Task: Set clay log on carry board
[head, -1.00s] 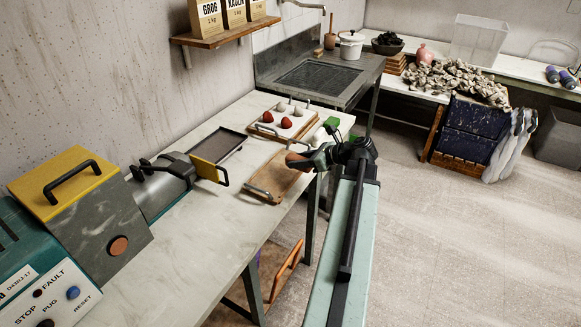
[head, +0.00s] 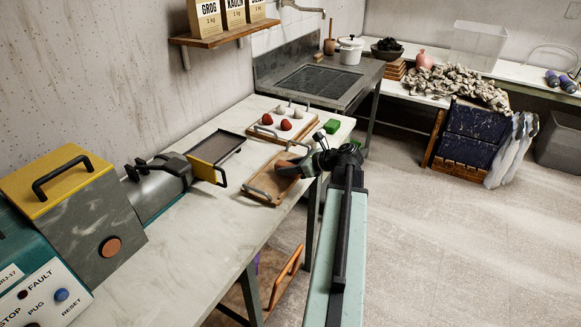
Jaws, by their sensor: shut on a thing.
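The carry board (head: 262,186) is a wooden tray with metal handles near the front edge of the pale worktable. My gripper (head: 294,167) is over the right part of the board. It is shut on the clay log (head: 285,169), a reddish-brown piece of which only a small part shows beside the jaws. The log is over or on the board; I cannot tell whether it touches it. My gripper and arm hide the rest of the log and the board's right corner.
A dark tray (head: 228,146) lies to the left, near the clay machine's yellow-plated nozzle (head: 205,172). A green block (head: 332,127) lies at the table's right edge. Open floor is at right.

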